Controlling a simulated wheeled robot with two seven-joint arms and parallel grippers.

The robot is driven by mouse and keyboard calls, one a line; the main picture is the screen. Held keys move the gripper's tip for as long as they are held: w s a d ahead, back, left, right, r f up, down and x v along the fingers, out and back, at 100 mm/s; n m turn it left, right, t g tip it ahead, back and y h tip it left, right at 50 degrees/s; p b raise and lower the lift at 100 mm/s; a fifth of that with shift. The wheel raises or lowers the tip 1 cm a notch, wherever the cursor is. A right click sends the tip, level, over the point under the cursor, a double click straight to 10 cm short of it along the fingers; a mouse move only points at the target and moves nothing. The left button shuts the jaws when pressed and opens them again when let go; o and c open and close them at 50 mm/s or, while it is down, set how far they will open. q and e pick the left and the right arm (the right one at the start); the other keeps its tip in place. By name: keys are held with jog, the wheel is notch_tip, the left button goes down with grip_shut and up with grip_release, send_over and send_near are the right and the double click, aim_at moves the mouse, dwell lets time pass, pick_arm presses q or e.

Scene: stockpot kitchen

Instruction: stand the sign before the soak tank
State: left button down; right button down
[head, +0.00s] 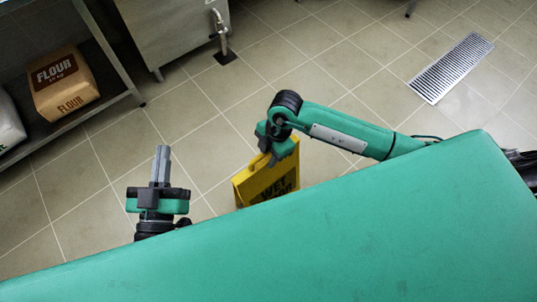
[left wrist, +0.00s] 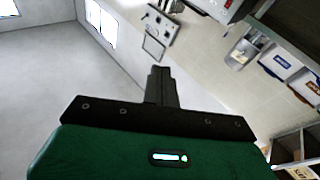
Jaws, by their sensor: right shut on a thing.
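The yellow wet-floor sign (head: 268,186) hangs or stands near the floor in the middle of the head view, its lower part hidden behind my green body. My right gripper (head: 272,155) is shut on its top edge. A steel unit with a drain pipe (head: 172,32), which looks like the soak tank, stands at the top left, with open floor between it and the sign. My left gripper (head: 162,160) points up, its fingers together and empty; they also show in the left wrist view (left wrist: 161,82).
A shelf (head: 110,88) at the left holds a flour bag (head: 64,82) and part of a white sack (head: 8,122). A floor grate (head: 450,67) lies at the upper right. The tiled floor between is clear. The left wrist view shows wall shelves with bins (left wrist: 278,62).

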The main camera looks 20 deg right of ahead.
jog(key=c, duration=1.1)
grip_release()
